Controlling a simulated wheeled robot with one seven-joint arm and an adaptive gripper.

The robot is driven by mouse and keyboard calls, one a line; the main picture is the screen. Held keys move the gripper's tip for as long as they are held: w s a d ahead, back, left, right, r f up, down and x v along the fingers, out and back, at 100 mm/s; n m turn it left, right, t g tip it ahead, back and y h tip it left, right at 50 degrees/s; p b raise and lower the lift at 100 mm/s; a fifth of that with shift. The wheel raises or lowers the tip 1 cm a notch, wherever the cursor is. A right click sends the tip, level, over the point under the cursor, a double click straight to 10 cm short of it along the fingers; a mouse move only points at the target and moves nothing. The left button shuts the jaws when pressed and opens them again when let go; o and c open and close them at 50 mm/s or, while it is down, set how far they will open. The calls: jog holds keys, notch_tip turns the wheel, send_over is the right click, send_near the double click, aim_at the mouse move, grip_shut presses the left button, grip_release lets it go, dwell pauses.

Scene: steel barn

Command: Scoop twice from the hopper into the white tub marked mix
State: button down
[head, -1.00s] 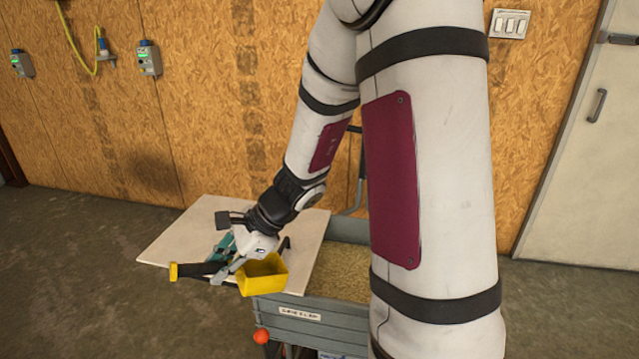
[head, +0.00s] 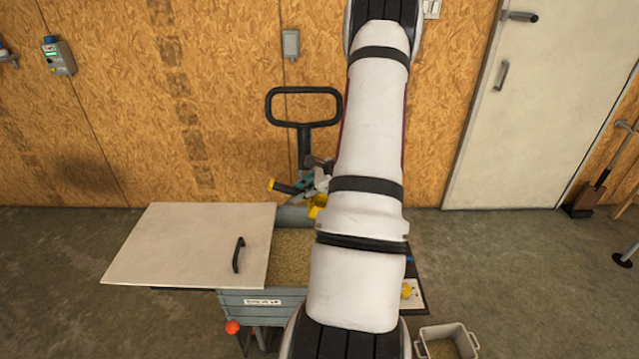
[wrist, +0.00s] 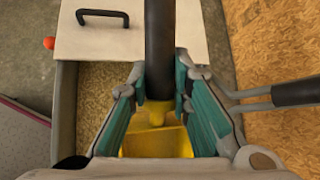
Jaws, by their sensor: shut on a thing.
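My gripper (head: 312,183) is shut on the black handle (wrist: 160,45) of a yellow scoop (head: 317,206). The scoop's bowl also shows in the wrist view (wrist: 158,142), between the teal fingers. It hangs at the back end of the grey hopper (head: 240,303); my arm hides part of it. I see no grain in the visible part of the bowl. Tan grain (head: 290,258) lies in the hopper, which is partly covered by a pale lid (head: 180,240) at the left. A whitish tub (head: 470,341) with grain inside stands on the floor at lower right; no marking is readable on it.
A black loop handle (head: 304,92) rises behind the hopper, close to my gripper. The lid carries a black handle (head: 238,254). A red ball knob (head: 232,327) sticks out at the hopper's front left. A board wall (head: 170,110) stands behind; the floor at left is open.

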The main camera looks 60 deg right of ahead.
jog(key=s+d, duration=0.2)
jog(key=s, duration=0.1)
jog(key=shift+s+d+f+m, duration=0.1)
jog(key=shift+d+f+m, duration=0.05)
jog(key=shift+m, duration=0.15)
notch_tip(320, 180, down, 27)
jog(key=b, duration=1.8)
dwell(0.7)
jog(key=shift+f+b, duration=0.35)
jog(key=shift+b, duration=0.3)
dwell(1.6)
